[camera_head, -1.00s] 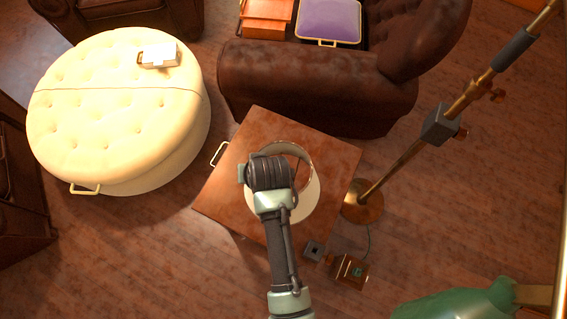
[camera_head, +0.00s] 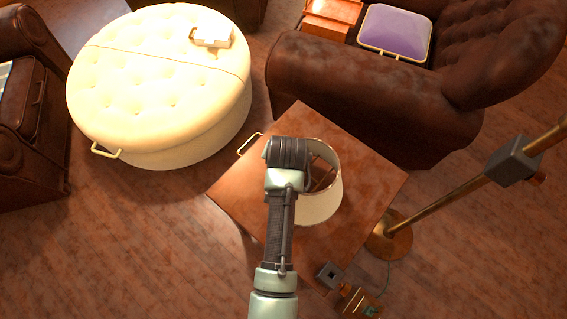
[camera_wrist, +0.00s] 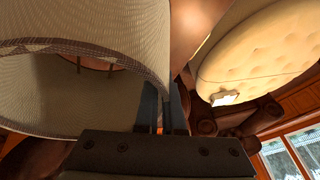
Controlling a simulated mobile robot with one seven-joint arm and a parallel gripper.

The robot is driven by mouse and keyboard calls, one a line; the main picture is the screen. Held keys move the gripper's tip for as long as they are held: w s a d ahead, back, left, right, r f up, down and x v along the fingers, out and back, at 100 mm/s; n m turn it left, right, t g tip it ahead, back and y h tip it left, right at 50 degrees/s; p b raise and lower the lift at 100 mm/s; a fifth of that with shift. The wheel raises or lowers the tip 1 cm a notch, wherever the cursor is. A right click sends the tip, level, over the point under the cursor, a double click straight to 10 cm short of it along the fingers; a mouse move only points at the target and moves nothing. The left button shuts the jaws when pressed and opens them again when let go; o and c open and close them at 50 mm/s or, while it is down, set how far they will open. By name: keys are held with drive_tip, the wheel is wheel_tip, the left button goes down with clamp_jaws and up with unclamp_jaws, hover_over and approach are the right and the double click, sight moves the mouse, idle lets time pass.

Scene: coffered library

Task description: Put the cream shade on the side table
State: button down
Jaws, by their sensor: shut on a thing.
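The cream shade (camera_head: 322,206), a pale open drum with a thin rim, is over the brown wooden side table (camera_head: 236,188). I cannot tell whether its lower edge touches the tabletop. In the wrist view the shade (camera_wrist: 75,98) fills the left side, its woven wall and dark-trimmed rim close to the camera. My gripper (camera_wrist: 164,104) is shut on the shade's wall at its rim. In the head view my wrist hides the fingers and the left part of the shade.
A cream tufted ottoman (camera_head: 150,90) with a small white box (camera_head: 212,37) stands at left. A brown leather armchair (camera_head: 370,95) is behind the table. A brass lamp stand (camera_head: 390,238) rises at right. A small dark block (camera_head: 329,275) sits near the table's front corner.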

drive_tip(key=shift+f+b, duration=0.3)
drive_tip(key=shift+f, duration=1.6)
drive_tip(key=c, duration=1)
unclamp_jaws()
